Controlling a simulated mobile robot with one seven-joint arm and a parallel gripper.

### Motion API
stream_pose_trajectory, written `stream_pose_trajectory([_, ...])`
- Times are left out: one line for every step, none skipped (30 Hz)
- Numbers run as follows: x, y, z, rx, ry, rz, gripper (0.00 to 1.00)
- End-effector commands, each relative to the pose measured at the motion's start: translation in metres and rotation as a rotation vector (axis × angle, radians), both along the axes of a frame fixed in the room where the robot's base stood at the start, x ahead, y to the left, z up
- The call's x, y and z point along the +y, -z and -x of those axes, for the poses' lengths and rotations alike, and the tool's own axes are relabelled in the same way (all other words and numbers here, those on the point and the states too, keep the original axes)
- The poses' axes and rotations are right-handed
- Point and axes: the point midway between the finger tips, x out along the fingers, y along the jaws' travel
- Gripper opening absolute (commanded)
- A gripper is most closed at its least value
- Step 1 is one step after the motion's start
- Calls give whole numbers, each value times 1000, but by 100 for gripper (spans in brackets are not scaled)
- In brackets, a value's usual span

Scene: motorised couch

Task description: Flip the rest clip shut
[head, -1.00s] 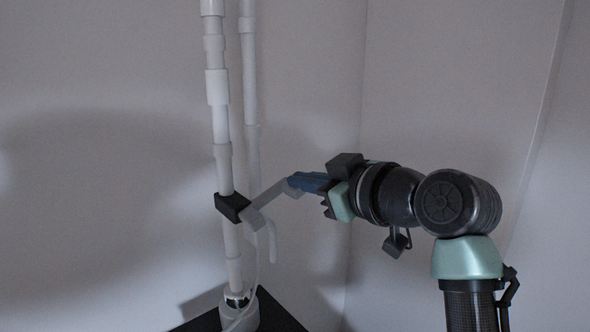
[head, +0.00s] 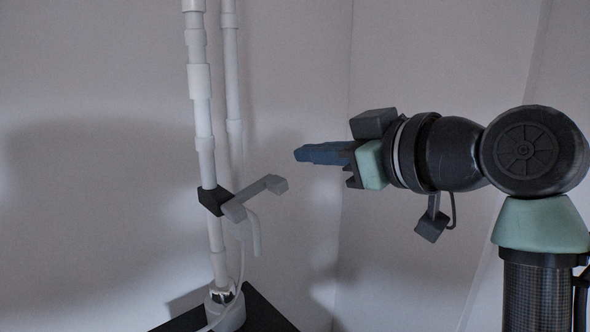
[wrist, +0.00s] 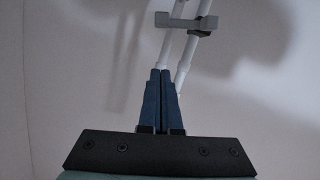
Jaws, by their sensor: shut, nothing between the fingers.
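The rest clip (head: 262,195) is a grey bar with a raised end block, on a black clamp (head: 213,200) around a white upright pole. It sticks out to the right and slightly up, toward my gripper. In the wrist view the clip (wrist: 188,23) crosses in front of the pole near the top. My gripper (head: 298,154), with blue fingers, is to the right of the clip and a little above it, apart from it. Its fingers (wrist: 161,72) are shut and empty in the wrist view.
Two white jointed poles (head: 200,85) stand at left on a black base plate (head: 262,312). A white hooked piece (head: 256,235) and a thin tube hang below the clip. Plain grey walls stand behind. The space between gripper and clip is clear.

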Motion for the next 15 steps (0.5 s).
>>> stream_pose_trajectory([-6,0,5,-3,1,-1,0])
stream_pose_trajectory([-8,-1,8,-1,2,-1,0])
stream_pose_trajectory([-10,-2,11,0,1,0,0])
stream_pose_trajectory([-12,-3,13,-1,1,-1,0])
stream_pose_trajectory([-13,-4,14,-1,2,-1,0])
stream_pose_trajectory([-14,-5,16,-1,1,-1,0])
stream_pose_trajectory([-15,-6,17,-1,1,-1,0])
stream_pose_trajectory([-15,-6,17,-1,0,-1,0])
stream_pose_trajectory([-16,-6,18,0,0,0,0])
stream_pose_trajectory([-16,-6,18,1,0,-1,0])
stream_pose_trajectory([-16,-6,18,1,-1,-1,0])
stream_pose_trajectory([-16,-6,18,1,-1,-1,0])
stream_pose_trajectory([-16,-6,18,1,-1,-1,0])
stream_pose_trajectory([-16,-6,18,1,-1,-1,0])
stream_pose_trajectory([-16,-6,17,1,-1,-1,0])
